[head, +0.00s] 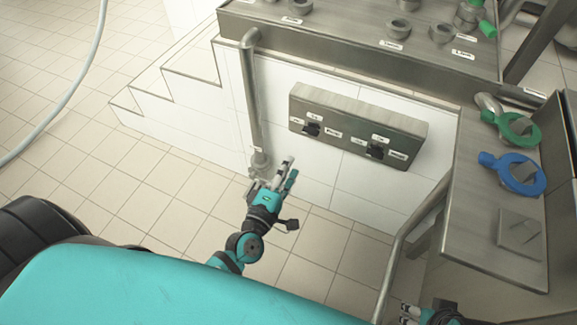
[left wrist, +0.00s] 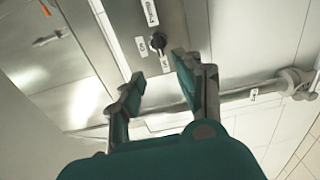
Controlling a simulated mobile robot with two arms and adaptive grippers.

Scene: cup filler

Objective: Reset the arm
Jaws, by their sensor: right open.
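My left gripper (head: 284,174) is teal with grey finger pads. In the head view it is above the tiled floor, in front of the white tiled wall and near the foot of a vertical steel pipe (head: 254,100). The left wrist view shows its two fingers (left wrist: 157,82) apart with nothing between them. My right gripper (head: 408,313) shows only partly at the bottom edge of the head view, right of centre. Its fingers are apart, and no object shows between them.
A steel control box (head: 350,122) with two black knobs and labels sits on the wall right of my left gripper; a black knob (left wrist: 158,42) shows beyond its fingers. A steel bench (head: 500,210) with green and blue ring handles stands at right. Open floor (head: 130,200) lies left.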

